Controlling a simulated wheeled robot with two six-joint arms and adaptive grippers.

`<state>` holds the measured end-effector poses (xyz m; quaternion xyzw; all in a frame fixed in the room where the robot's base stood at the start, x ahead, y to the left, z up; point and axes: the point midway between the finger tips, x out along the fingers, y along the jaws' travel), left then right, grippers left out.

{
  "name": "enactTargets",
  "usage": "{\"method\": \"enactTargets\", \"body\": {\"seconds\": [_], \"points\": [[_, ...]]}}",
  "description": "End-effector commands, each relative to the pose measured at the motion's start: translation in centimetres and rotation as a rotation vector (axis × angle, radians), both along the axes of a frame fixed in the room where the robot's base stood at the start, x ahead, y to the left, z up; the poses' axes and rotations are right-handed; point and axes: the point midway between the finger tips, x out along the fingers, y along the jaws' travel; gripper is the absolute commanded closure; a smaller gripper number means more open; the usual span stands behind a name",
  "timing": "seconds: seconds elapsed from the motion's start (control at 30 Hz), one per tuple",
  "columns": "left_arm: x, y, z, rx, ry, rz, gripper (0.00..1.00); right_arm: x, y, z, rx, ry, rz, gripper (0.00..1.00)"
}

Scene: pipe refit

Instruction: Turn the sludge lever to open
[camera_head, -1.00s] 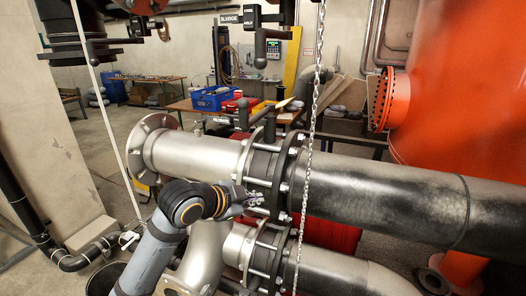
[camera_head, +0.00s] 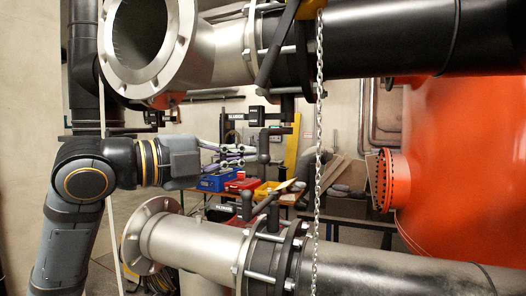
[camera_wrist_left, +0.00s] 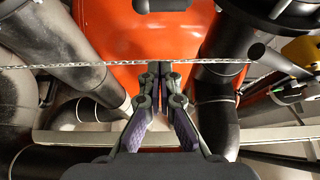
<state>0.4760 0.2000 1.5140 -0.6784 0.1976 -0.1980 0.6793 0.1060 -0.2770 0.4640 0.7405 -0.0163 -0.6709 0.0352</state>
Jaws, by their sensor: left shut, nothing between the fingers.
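The sludge lever (camera_head: 264,146) is a black handle with a rounded lower end, hanging down beside the sign reading SLUDGE (camera_head: 234,117) in the head view. My left gripper (camera_head: 243,156) comes in from the left, its fingers pointing right toward the lever's lower end in the picture. A small gap shows between them; their difference in depth is hard to tell. In the left wrist view the fingers (camera_wrist_left: 160,72) are closed together and empty. I cannot pick out the sludge lever there. My right gripper is not in view.
A hanging chain (camera_head: 319,150) runs just right of the lever and crosses the left wrist view. Large flanged pipes pass above (camera_head: 220,45) and below (camera_head: 195,240). Another black lever (camera_head: 247,206) stands on the lower pipe. An orange tank (camera_head: 465,160) fills the right.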

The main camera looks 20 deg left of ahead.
Motion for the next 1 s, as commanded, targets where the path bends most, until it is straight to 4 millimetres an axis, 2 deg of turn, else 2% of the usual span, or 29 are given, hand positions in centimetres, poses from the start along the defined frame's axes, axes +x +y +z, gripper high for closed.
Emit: {"method": "enactTargets", "body": {"seconds": [0.17,0.4,0.77,1.0], "points": [[1.3,-1.0,0.5,-0.004,0.004,-0.007,1.00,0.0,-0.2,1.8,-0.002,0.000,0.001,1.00],[4.6,-3.2,0.5,-0.008,0.005,-0.007,1.00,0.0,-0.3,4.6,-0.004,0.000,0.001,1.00],[8.4,-5.5,0.3,-0.005,0.005,-0.004,1.00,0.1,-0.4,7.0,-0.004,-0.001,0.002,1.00],[9.0,-3.0,-0.1,0.003,0.004,0.004,1.00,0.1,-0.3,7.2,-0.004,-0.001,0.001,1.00]]}}
